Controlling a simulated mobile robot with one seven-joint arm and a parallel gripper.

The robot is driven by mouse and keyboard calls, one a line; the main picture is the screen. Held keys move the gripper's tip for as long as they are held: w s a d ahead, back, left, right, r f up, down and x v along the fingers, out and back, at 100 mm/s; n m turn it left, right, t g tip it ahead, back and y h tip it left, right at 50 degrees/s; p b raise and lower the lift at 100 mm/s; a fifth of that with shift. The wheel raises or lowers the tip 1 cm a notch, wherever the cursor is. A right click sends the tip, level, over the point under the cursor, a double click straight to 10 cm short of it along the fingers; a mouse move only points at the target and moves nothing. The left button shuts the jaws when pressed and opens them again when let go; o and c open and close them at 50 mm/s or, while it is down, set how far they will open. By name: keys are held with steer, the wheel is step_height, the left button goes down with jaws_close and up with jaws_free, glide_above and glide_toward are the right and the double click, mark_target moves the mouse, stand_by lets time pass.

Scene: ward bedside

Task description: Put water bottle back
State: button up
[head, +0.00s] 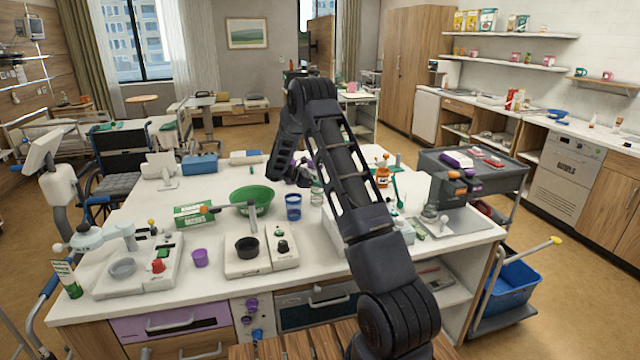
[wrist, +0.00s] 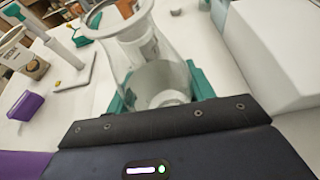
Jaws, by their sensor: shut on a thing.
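A clear, see-through bottle (wrist: 150,75) with a wide round rim fills the upper middle of the wrist view. The teal fingers of my gripper (wrist: 160,92) are on both sides of it, shut on it. In the head view the clear bottle (head: 317,191) shows beside my arm, over the white counter (head: 225,290). My gripper (head: 299,177) is small there and partly hidden behind my arm. I cannot tell whether the bottle's base touches the counter.
In the head view a blue cup (head: 293,208) and a green bowl (head: 256,204) stand left of the bottle. In the wrist view a white box (wrist: 270,50) is close on the right; a purple box (wrist: 25,105) and labelled jar (wrist: 20,58) are left.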

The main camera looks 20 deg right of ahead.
steer(key=shift+f, duration=0.15)
steer(key=o, duration=1.1)
steer(key=shift+o, duration=0.2)
